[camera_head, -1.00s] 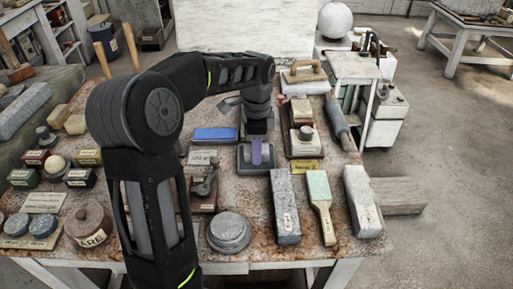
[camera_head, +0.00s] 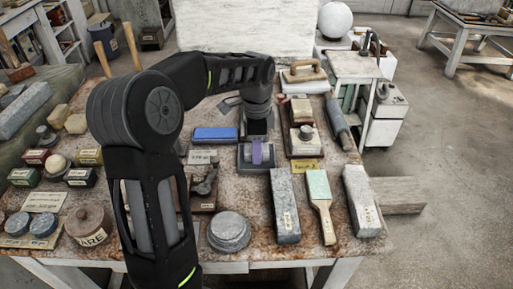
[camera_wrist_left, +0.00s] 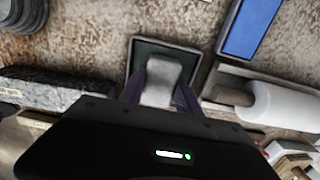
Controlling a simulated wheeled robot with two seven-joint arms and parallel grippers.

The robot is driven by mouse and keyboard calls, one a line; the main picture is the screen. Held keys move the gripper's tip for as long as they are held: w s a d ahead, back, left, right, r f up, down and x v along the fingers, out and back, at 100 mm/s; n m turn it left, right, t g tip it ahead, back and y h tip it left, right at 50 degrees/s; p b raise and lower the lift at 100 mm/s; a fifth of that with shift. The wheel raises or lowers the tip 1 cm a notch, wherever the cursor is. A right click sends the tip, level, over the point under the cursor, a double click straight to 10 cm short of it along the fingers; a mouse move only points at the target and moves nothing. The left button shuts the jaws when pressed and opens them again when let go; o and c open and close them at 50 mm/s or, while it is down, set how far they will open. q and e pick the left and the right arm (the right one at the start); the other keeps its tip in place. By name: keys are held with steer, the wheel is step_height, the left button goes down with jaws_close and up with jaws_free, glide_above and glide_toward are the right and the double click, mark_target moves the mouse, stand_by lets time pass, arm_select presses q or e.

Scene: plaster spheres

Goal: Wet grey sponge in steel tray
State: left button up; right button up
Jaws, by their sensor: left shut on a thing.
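The steel tray (camera_head: 243,166) is a small dark square with a paler rim, near the middle of the table in the head view. It also shows in the left wrist view (camera_wrist_left: 137,47). My left gripper (camera_head: 257,156) is pointed down over the tray. In the left wrist view its purple fingers (camera_wrist_left: 160,88) are shut on a pale grey block, the sponge (camera_wrist_left: 163,80), which lies within the tray's outline. I cannot tell whether the sponge touches the tray floor. In the head view the fingers mostly hide the sponge. My right gripper is not in view.
A blue block (camera_head: 214,134) lies left of the tray. Long grey (camera_head: 285,208) and pale (camera_head: 362,203) stone blocks and a green-faced brush (camera_head: 319,190) lie in front to the right. A round grey stone (camera_head: 229,231) sits at the front. Boxes crowd the left.

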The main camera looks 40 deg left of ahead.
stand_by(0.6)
arm_select(q)
step_height(320, 180, up, 7)
steer(key=p, duration=0.6)
steer(key=shift+f, duration=0.15)
stand_by(0.7)
